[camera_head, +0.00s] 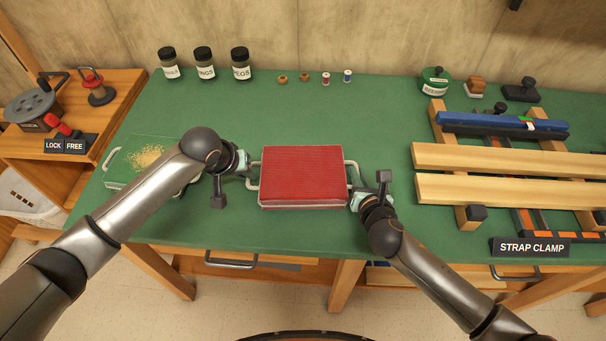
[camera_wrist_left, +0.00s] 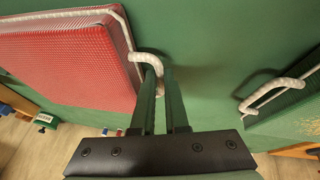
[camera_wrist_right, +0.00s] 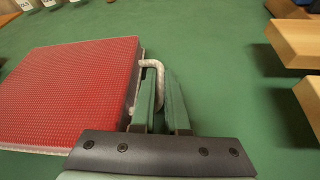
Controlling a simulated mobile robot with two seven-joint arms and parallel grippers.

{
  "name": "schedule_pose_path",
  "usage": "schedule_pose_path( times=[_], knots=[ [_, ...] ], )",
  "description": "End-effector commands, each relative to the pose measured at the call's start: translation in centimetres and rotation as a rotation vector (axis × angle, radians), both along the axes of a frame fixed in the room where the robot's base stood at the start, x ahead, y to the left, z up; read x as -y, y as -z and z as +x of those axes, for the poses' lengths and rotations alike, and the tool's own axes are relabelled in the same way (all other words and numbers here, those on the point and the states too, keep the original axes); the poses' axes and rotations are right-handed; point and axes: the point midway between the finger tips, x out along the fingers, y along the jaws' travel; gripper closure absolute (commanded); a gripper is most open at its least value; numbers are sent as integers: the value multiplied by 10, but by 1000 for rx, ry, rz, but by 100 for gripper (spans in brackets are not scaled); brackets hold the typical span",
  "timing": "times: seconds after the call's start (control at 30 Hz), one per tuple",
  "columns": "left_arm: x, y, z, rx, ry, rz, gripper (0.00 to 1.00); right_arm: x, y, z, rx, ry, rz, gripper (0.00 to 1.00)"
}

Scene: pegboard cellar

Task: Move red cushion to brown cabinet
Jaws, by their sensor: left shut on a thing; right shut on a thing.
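The red cushion (camera_head: 303,175) is a square pad with a pale rim and a pale handle on each side, over the green tabletop in the middle of the head view. My left gripper (camera_head: 247,170) is shut on its left handle, which also shows in the left wrist view (camera_wrist_left: 148,60). My right gripper (camera_head: 355,197) is shut on its right handle, seen in the right wrist view (camera_wrist_right: 153,68). I cannot tell whether the cushion touches the table. A brown wooden cabinet (camera_head: 120,84) with a reel and knobs stands at the left; I cannot tell if it is the task's cabinet.
A green tray (camera_head: 117,172) with yellowish grains lies left of the cushion, partly behind my left arm. Wooden boards (camera_head: 500,157) and a blue clamp bar (camera_head: 490,122) fill the right side. Jars (camera_head: 204,64) and small pieces line the back. Green tabletop behind the cushion is clear.

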Motion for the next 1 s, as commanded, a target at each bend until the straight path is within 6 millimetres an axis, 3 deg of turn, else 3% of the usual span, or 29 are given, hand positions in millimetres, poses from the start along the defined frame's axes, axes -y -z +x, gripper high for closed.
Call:
schedule_pose_path(
  times=[0.37,0.8,1.0],
  knots=[
    [0,-5,1,2,0,0,100,0,-4,0,0,1,0,100],
    [-1,-44,1,2,-1,1,100,1,-43,0,0,1,0,100],
    [-1,-52,1,2,-1,1,100,0,-51,0,0,1,0,100]
  ],
)
